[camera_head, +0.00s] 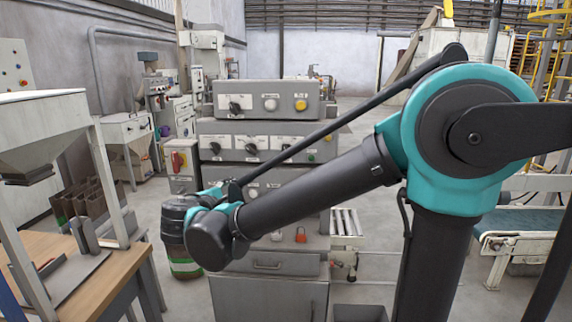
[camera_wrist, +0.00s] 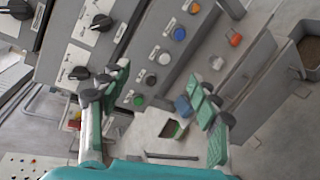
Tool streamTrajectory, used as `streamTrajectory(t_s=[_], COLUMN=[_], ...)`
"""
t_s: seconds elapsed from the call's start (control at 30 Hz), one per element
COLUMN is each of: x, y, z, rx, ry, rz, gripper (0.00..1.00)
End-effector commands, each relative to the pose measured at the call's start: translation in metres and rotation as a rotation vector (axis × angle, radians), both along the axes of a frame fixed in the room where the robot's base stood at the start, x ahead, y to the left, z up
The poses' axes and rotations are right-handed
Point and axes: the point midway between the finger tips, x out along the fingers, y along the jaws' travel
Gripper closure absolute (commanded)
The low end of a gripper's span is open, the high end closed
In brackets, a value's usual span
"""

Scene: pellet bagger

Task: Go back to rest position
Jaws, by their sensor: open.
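My gripper (camera_wrist: 162,100) is open in the wrist view, its two green-padded fingers spread apart with nothing held between them. Beyond the fingers is a grey control panel (camera_wrist: 150,48) with black knobs and coloured buttons, tilted in this view. In the head view the control cabinet (camera_head: 262,128) stands upright in the middle. My arm reaches across its front from the right, bent down to the left, with the wrist at the cabinet's lower left. My fingers are not clearly visible in the head view, and any contact with the panel cannot be told.
A wooden table (camera_head: 120,270) with a hopper stand (camera_head: 45,125) is at the left. A conveyor (camera_head: 525,232) stands at the right. A red padlock-like item (camera_head: 301,235) sits on the cabinet's lower ledge. Open floor shows between cabinet and conveyor.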

Motion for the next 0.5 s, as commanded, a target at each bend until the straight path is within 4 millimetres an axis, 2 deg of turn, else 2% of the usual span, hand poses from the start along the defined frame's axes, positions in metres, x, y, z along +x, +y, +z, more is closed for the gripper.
streamTrajectory(t_s=[0.03,0.1,0.23,0.37,0.5], x=[0.007,0.014,0.019,0.011,-0.009], y=[-0.023,-0.055,-0.122,-0.182,-0.236], z=[-0.010,-0.029,-0.068,-0.106,-0.144], rx=[0.030,0.087,0.224,0.379,0.560], ry=[0.030,0.080,0.180,0.263,0.335], rz=[-0.039,-0.097,-0.229,-0.367,-0.516], gripper=[0.38,0.38,0.38,0.38,0.38])
